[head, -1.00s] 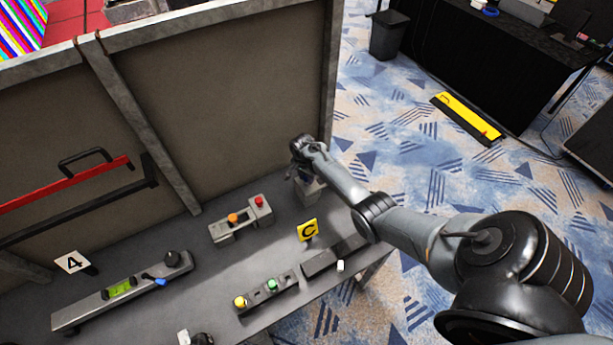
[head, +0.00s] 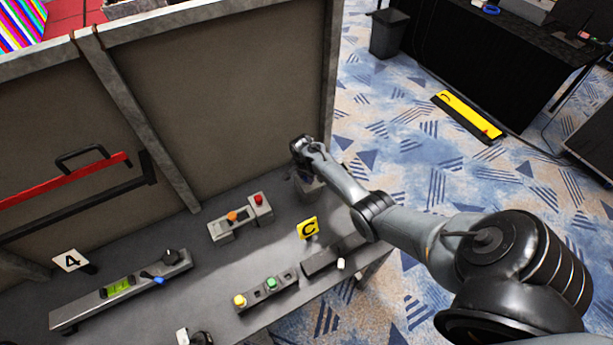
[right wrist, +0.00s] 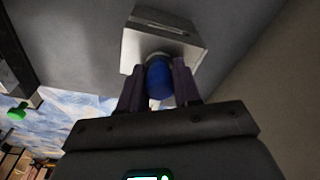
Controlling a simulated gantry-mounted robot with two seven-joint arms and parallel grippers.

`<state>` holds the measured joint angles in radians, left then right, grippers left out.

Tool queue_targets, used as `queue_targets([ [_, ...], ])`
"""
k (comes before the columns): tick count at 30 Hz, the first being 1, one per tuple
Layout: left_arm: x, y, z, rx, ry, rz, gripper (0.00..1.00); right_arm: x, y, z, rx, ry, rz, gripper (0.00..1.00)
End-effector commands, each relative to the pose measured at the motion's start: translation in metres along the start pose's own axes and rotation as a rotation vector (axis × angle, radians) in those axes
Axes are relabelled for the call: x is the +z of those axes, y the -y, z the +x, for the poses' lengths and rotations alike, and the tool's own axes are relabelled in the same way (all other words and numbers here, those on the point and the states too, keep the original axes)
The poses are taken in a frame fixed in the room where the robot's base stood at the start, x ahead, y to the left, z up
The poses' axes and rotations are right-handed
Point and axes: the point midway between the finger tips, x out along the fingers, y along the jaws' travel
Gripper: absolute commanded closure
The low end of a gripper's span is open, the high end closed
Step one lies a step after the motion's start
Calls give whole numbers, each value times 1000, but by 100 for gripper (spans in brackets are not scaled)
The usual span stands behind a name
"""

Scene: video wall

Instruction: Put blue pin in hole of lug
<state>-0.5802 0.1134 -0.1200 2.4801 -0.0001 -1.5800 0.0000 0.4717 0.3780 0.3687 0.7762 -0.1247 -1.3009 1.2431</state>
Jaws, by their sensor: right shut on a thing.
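My right gripper (head: 304,174) is at the far right end of the table, close over a grey block, the lug (head: 313,190). In the right wrist view its two fingers (right wrist: 160,90) are shut on the blue pin (right wrist: 159,78), whose rounded end shows between them. The pale lug (right wrist: 165,40) lies just beyond the pin, with a slot in its far part. The fingers and pin hide the hole, so I cannot tell whether the pin is inside it. My left gripper is in neither view.
A tall panel (head: 220,100) stands behind the table.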

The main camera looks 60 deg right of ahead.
Motion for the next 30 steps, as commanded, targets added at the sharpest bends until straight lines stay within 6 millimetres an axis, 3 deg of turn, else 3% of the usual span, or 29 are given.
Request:
queue_targets([
  [7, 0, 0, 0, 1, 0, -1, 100, 0, 0, 0, 0, 0, 0, 99],
  [8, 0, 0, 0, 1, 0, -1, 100, 0, 0, 0, 0, 0, 0, 63],
  [13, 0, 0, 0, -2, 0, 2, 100, 0, 0, 0, 0, 0, 0, 38],
  [19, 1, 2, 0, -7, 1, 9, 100, 0, 0, 0, 0, 0, 1, 38],
  [24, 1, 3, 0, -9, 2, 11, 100, 0, 0, 0, 0, 0, 0, 12],
  [30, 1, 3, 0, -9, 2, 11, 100, 0, 0, 0, 0, 0, 0, 12],
])
